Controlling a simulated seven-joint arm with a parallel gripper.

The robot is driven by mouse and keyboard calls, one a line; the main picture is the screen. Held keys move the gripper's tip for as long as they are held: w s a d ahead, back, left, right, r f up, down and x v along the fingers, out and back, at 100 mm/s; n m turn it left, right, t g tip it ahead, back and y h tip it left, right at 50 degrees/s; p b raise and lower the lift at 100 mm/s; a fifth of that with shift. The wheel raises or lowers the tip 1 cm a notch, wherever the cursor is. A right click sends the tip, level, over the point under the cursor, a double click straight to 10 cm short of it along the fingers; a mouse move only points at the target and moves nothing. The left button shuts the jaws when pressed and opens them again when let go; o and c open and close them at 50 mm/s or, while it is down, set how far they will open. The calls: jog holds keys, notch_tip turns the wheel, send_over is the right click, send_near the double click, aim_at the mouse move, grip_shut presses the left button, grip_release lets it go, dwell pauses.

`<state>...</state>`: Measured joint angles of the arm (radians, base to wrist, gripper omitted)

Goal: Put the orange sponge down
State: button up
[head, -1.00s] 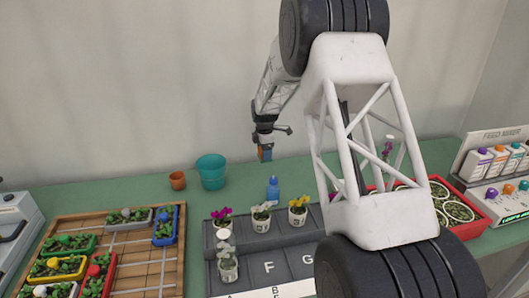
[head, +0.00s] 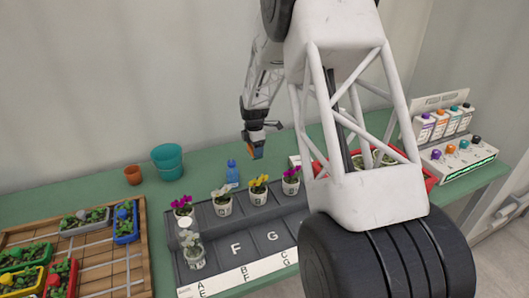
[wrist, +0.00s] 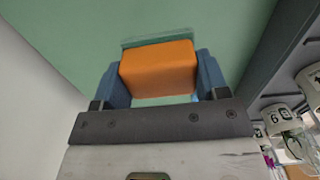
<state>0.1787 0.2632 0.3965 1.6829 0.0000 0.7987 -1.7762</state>
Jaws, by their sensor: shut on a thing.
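The orange sponge (wrist: 158,68) is a block held between the two blue fingers of my gripper in the wrist view. My gripper (head: 256,150) is shut on it above the green bench, behind the row of potted orchids in the head view. A strip of green bench (wrist: 75,35) shows beyond the sponge in the wrist view. I cannot tell the exact gap between sponge and bench.
A blue bottle (head: 232,173) stands left of my gripper, with a teal pot (head: 168,162) and a terracotta pot (head: 132,175) further left. A grey lettered tray (head: 213,228) holds several potted orchids in front. A wooden grid board (head: 100,262) lies at left; a dosing rack (head: 460,165) stands right.

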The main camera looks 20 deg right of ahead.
jog(key=s+d, duration=0.1)
jog(key=s, duration=0.1)
jog(key=s+d+f, duration=0.1)
jog(key=s+d, duration=0.2)
jog(key=shift+s+d+f, duration=0.3)
jog(key=shift+s+d, duration=0.1)
jog(key=shift+w, duration=0.15)
jog(key=w+d, duration=0.1)
jog(key=w, duration=0.4)
jog(key=w+d+f, duration=0.1)
jog(key=w, duration=0.4)
jog(key=w+d, duration=0.1)
jog(key=w, duration=0.4)
jog(key=shift+w+d+f, duration=0.15)
jog(key=shift+d+f, duration=0.1)
jog(key=shift+d, duration=0.15)
jog(key=shift+f, duration=0.1)
jog(key=shift+f, duration=1.65)
jog(key=shift+f, duration=0.15)
jog(key=o, duration=0.9)
